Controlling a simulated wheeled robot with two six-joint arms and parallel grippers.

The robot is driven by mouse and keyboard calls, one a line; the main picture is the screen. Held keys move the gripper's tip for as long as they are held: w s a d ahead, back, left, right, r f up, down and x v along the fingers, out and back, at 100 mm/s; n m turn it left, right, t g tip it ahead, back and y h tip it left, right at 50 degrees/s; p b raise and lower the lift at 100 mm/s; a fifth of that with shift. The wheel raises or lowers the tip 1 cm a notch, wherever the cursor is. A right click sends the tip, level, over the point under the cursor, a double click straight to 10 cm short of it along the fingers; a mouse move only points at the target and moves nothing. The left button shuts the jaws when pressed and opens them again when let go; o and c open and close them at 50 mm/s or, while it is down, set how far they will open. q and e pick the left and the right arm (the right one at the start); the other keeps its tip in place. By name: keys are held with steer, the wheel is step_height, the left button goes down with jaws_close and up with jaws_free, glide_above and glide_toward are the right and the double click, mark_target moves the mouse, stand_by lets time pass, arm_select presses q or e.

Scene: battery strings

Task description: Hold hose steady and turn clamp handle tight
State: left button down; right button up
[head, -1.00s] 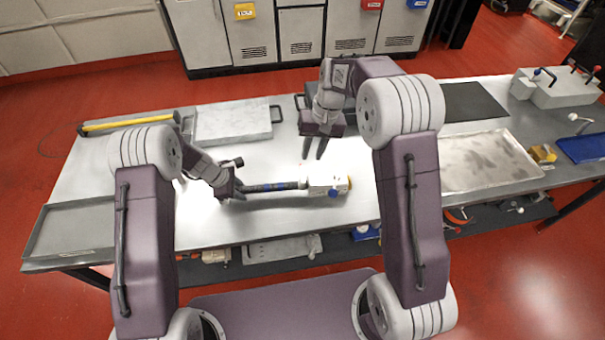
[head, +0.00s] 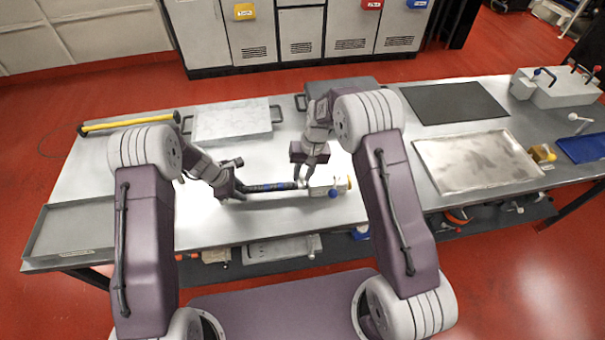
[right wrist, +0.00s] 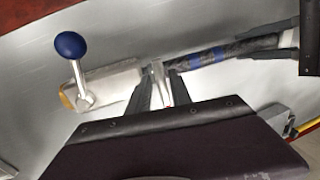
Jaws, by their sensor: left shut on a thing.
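A dark hose with blue bands (head: 270,187) lies along the table and meets a pale block (head: 322,187) on its right. The hose also shows in the right wrist view (right wrist: 215,55). My left gripper (head: 236,189) is shut on the hose near its left part. The block carries a lever with a blue ball knob (right wrist: 70,45). A small silver piece, perhaps the clamp handle (right wrist: 161,85), stands where hose and block meet. My right gripper (head: 302,178) is over that joint, its fingers apart on either side of the silver piece. I cannot tell whether they touch it.
A grey plate with handles (head: 232,120) and a yellow-handled bar (head: 125,122) lie behind the hose. A dark mat (head: 455,102) and a metal tray (head: 480,162) are to the right. An empty grey tray (head: 75,228) sits at the left edge. The table front is clear.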

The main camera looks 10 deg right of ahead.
jaws_close()
steer(key=m, duration=0.3)
steer(key=shift+m+t, duration=0.3)
steer(key=shift+m, duration=0.1)
steer(key=m, duration=0.4)
steer(key=shift+a+m+t+h, duration=0.1)
steer(key=shift+m+t+h, duration=0.2)
steer(key=shift+t, duration=0.1)
steer(key=m, duration=0.4)
steer(key=shift+s+m+h, duration=0.1)
steer(key=shift+m+h, duration=0.3)
steer(key=shift+m+t, duration=0.3)
steer(key=shift+m, duration=0.1)
steer(key=shift+a+m+h, duration=0.1)
steer(key=shift+m+h, duration=0.2)
steer(key=shift+m, duration=1.05)
steer(key=shift+a+m+h, duration=0.1)
steer(key=shift+m+h, duration=0.2)
steer(key=shift+m, duration=1.05)
stand_by(2.2)
